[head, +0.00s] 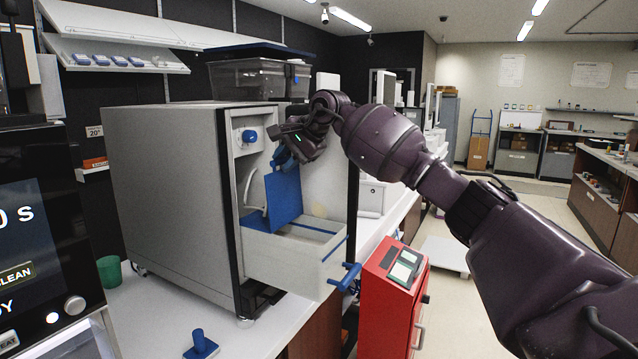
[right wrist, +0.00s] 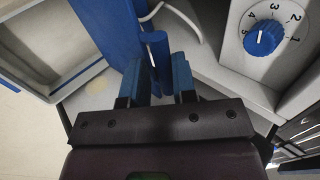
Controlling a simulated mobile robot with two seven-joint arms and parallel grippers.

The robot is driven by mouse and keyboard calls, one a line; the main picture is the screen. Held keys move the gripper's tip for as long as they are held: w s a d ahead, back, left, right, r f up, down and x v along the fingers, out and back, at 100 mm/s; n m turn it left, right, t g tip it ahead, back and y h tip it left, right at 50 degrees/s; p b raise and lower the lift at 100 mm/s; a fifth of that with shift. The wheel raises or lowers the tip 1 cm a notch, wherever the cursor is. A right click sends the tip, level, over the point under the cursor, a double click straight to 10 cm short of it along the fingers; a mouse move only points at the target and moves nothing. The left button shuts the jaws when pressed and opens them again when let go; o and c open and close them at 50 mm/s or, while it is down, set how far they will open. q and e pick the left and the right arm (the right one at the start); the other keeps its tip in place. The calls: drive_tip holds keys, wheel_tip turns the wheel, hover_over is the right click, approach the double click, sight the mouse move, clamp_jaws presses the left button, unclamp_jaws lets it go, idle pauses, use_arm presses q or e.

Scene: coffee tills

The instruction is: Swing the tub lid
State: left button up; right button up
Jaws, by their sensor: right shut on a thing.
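The tub lid is a blue panel (head: 283,196) standing steeply up from the pulled-out white tub (head: 285,262) at the front of the grey cabinet. My right gripper (head: 284,156) reaches in from the right and is shut on the lid's upper edge. In the right wrist view the blue lid (right wrist: 110,30) rises beside my fingers, and a blue bar (right wrist: 157,58) lies between the two blue fingertips. The fingers hide part of this bar. My left gripper is not in view.
A blue dial (head: 249,136) sits on the cabinet (head: 170,190) close to my gripper; it also shows in the right wrist view (right wrist: 264,38). A blue handle (head: 345,276) juts from the tub front. A red bin (head: 385,300) stands right of the counter.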

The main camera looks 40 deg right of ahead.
drive_tip(key=shift+s+d, duration=0.2)
drive_tip(key=shift+s, duration=0.35)
clamp_jaws()
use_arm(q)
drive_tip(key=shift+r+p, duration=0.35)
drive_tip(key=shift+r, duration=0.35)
use_arm(e)
drive_tip(key=shift+s+d+f, duration=0.1)
drive_tip(key=shift+s+d, duration=0.1)
drive_tip(key=shift+s, duration=0.3)
drive_tip(key=shift+s+d+f, duration=0.1)
drive_tip(key=shift+s+d, duration=0.05)
drive_tip(key=shift+s, duration=0.3)
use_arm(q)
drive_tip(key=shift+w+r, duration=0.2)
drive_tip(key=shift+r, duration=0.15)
use_arm(e)
drive_tip(key=shift+s+d+f, duration=0.2)
drive_tip(key=shift+s, duration=0.35)
drive_tip(key=shift+s+d+f, duration=0.2)
drive_tip(key=shift+s+d, duration=0.05)
drive_tip(key=shift+s, duration=0.3)
drive_tip(key=shift+s+d+f, duration=0.2)
drive_tip(key=shift+s, duration=0.35)
drive_tip(key=shift+s+d+f, duration=0.35)
drive_tip(key=shift+s+f, duration=0.05)
drive_tip(key=shift+s, duration=0.35)
drive_tip(key=shift+s+d+f, duration=0.3)
drive_tip(key=shift+s+f, duration=0.1)
drive_tip(key=shift+s, duration=0.3)
